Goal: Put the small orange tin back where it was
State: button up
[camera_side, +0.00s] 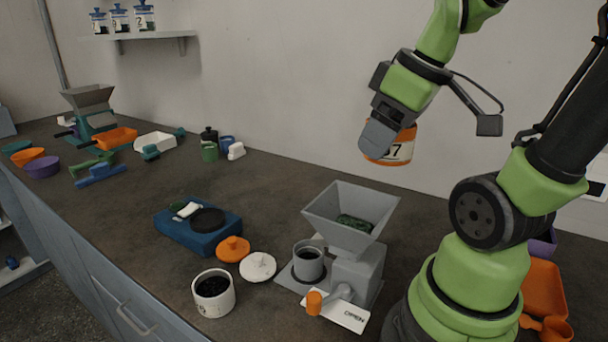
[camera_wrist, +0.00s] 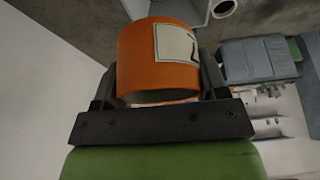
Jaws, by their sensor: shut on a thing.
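The small orange tin (camera_side: 399,150) has a pale label with a 7 on it. My gripper (camera_side: 382,142) is shut on the tin and holds it in the air, above and to the right of the grey hopper. In the wrist view the orange tin (camera_wrist: 160,60) sits between both dark fingers of my gripper (camera_wrist: 158,88), its label partly turned away. An orange lid (camera_side: 233,249) lies on the counter beside a white lid (camera_side: 258,267).
The grey mill (camera_side: 350,222) stands below, dark green stuff in its hopper and a grey cup (camera_side: 307,262) beside it. A white tin (camera_side: 213,294) with dark contents and a blue scale (camera_side: 198,233) stand left. A wall shelf (camera_side: 145,37) holds jars.

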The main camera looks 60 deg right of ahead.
jog(key=shift+w, duration=0.1)
jog(key=w+n+y, duration=0.1)
jog(key=w+n, duration=0.2)
jog(key=w, duration=0.8)
jog(key=n+g+y, duration=0.1)
jog(key=n+y, duration=0.1)
jog(key=n, duration=0.4)
send_over(170, 280)
jog(key=s+d, duration=0.1)
notch_tip(170, 280, down, 22)
jog(key=shift+s+f, duration=0.1)
jog(key=shift+f, duration=2.4)
jog(key=shift+f, duration=0.15)
jog(key=o, duration=0.9)
jog(key=shift+o, duration=0.2)
